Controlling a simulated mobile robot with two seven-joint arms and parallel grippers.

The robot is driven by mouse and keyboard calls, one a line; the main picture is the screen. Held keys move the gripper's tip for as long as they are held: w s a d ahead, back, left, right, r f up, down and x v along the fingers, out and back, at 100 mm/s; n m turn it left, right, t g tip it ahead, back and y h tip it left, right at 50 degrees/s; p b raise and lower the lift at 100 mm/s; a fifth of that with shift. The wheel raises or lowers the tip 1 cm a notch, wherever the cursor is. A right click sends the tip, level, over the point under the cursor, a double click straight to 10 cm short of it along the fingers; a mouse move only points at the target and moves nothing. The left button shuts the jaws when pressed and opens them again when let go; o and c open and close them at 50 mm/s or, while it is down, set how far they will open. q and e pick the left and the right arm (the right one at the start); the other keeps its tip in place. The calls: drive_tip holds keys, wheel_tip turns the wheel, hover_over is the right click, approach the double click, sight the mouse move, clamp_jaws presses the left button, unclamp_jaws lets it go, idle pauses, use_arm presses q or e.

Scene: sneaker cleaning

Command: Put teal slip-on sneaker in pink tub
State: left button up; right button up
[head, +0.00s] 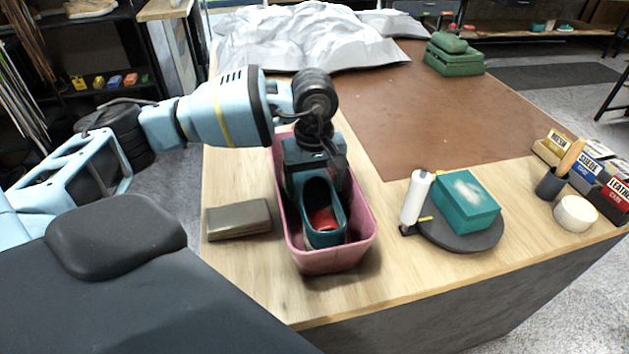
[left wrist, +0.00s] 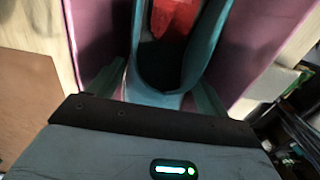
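The teal slip-on sneaker (head: 326,240), with a red patch inside its opening, is inside the pink tub (head: 330,262), with its opening facing the head camera. My left gripper (head: 316,160) reaches down over the back of the tub at the sneaker's far end. In the left wrist view the fingers (left wrist: 158,88) lie on both sides of the sneaker (left wrist: 165,98), their tips against it. The pink tub walls (left wrist: 262,40) show on either side of it. The sneaker's underside is hidden, so I cannot tell whether it touches the tub floor. My right gripper is not in view.
A grey-brown block (head: 238,219) lies left of the tub. To the right, a white roller (head: 415,198) and a teal box (head: 466,200) stand at a dark round plate (head: 458,236). A brown mat (head: 445,130) covers the table behind, mostly clear.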

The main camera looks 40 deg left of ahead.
use_arm(q)
drive_tip(key=shift+r, duration=0.1)
drive_tip(key=shift+r, duration=0.15)
wheel_tip(320, 180, up, 12)
idle(0.6)
drive_tip(key=shift+f, duration=0.2)
